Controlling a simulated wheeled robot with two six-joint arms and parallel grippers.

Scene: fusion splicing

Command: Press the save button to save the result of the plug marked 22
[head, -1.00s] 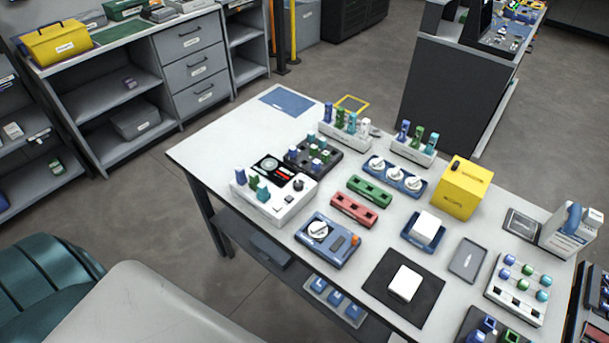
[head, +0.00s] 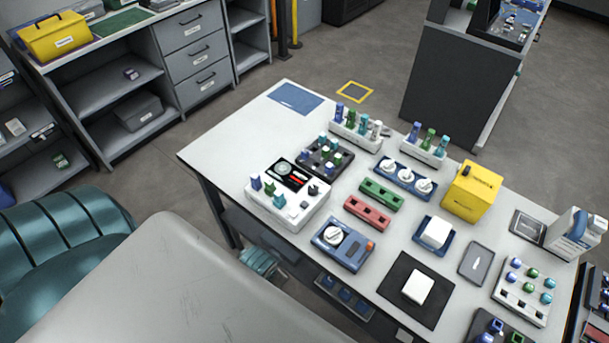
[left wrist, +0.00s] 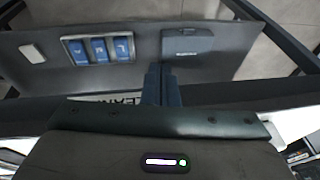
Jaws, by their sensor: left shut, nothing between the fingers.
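A white device (head: 303,214) with a black display (head: 291,172) stands at the table's near left edge in the head view. Blue, green and teal plugs stand on its left part. No number 22 or save label is legible. My left gripper (left wrist: 161,70) is shut and empty in the left wrist view, with the under-table shelf beyond its fingers. My right gripper is not in view.
Plug racks, a green block (head: 381,195), a red block (head: 367,211) and a yellow box (head: 470,193) crowd the table. Its far left corner is mostly clear around a blue mat (head: 295,97). Blue trays (left wrist: 100,50) and a dark box (left wrist: 190,48) lie on the lower shelf.

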